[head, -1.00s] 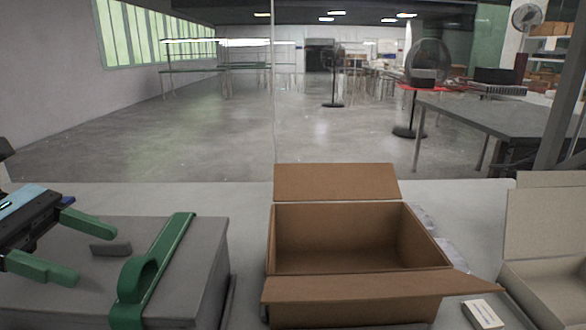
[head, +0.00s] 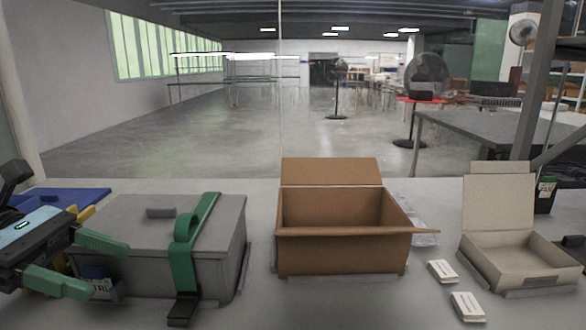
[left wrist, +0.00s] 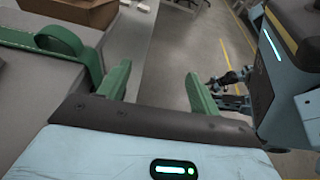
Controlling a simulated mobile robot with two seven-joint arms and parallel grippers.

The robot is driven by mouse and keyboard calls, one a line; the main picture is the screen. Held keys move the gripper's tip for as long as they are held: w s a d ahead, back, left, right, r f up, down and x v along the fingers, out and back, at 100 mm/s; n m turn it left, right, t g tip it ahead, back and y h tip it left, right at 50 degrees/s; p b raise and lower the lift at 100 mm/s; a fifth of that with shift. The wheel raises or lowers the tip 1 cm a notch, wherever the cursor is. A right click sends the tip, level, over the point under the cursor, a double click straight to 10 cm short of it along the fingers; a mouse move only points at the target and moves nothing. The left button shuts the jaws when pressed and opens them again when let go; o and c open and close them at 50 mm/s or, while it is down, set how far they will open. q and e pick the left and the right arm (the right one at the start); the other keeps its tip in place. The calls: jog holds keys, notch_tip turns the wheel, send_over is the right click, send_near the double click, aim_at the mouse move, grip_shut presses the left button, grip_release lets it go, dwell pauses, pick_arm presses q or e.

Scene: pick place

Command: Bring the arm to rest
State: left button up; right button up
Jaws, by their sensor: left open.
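My left gripper (head: 92,262) is at the left of the head view, with its two green fingers apart and nothing between them. It is beside the front left of a grey box (head: 130,220) with a green strap (head: 190,245). In the left wrist view the same green fingers (left wrist: 150,85) are spread, with floor visible between them. The grey box also shows there at the left (left wrist: 30,95). My right gripper cannot be made out in the head view.
An open brown carton (head: 340,250) stands mid-table. An open pale box (head: 515,262) is at the right, with two small white packs (head: 468,307) near it. A blue lidded bin (head: 75,196) sits behind my left gripper. The front middle of the table is clear.

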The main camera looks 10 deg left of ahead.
pick_arm(q)
notch_tip(320, 180, down, 13)
jog(key=d+n+t+y+p, duration=0.3)
jog(key=n+t+p, duration=1.1)
jog(key=n, duration=1.6)
jog(key=s+d+f+n+g+y+p, duration=0.3)
jog(key=s+n, duration=0.3)
jog(key=s, duration=0.2)
jog(key=s+d+f+n+g+y+p, duration=0.2)
jog(key=s+f+n+y+p, duration=0.1)
jog(key=s, duration=0.6)
jog(key=s+d+f+n+g+y+p, duration=0.2)
jog(key=s+f+n+p, duration=0.3)
jog(key=s+n, duration=0.3)
jog(key=shift+s+d+n+g+y+p, duration=0.4)
jog(key=shift+d+n+g+p, duration=0.3)
jog(key=shift+d+n+g, duration=0.15)
pick_arm(e)
jog(key=w+r+t, duration=0.1)
jog(key=w+r, duration=0.2)
jog(key=r, duration=1)
jog(key=w+a+r+t, duration=0.1)
jog(key=w+r, duration=0.3)
jog(key=r, duration=0.9)
jog(key=shift+a+r+t, duration=0.15)
jog(key=shift+r+t, duration=0.25)
